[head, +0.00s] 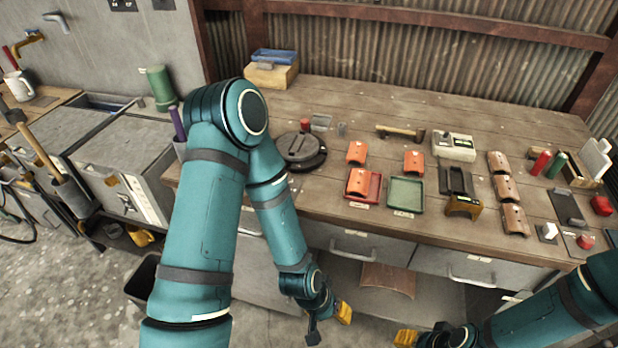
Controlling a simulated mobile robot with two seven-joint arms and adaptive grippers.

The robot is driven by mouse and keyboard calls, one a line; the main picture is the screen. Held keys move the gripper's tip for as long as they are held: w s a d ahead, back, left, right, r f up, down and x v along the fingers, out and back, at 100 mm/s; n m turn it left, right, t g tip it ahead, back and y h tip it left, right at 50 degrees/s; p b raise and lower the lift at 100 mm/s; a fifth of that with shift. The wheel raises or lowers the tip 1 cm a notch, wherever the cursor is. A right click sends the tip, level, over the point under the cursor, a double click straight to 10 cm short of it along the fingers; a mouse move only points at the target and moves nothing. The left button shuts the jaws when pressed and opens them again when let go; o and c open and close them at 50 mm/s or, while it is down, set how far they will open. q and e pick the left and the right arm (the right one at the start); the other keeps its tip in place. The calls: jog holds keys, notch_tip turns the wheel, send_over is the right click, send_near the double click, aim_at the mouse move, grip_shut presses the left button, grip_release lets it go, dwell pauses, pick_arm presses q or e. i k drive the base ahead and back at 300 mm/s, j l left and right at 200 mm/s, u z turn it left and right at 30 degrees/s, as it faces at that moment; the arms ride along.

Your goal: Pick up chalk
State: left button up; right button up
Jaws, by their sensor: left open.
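I cannot pick out the chalk for certain. A small white piece (548,232) lies at the right front of the wooden workbench (385,215). A red stick (541,163) and a green stick (557,165) stand farther back on the right. Either the piece or the sticks could be chalk; they are too small to tell. My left gripper (328,325) is open, below and in front of the bench edge, with a yellow fingertip, and touches none of these. My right gripper (420,339) is at the bottom edge, partly cut off, also away from the bench top.
Orange curved tiles, a red tray (375,188), a green tray (406,194) and a black stand (455,180) fill the bench middle. A round dark pot (301,147) and a hammer (399,132) lie behind. Drawers with handles line the bench front. Bare wood shows at the back.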

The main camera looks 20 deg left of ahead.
aim_at(550, 230)
jog(key=u, duration=0.4)
jog(key=z, duration=1.3)
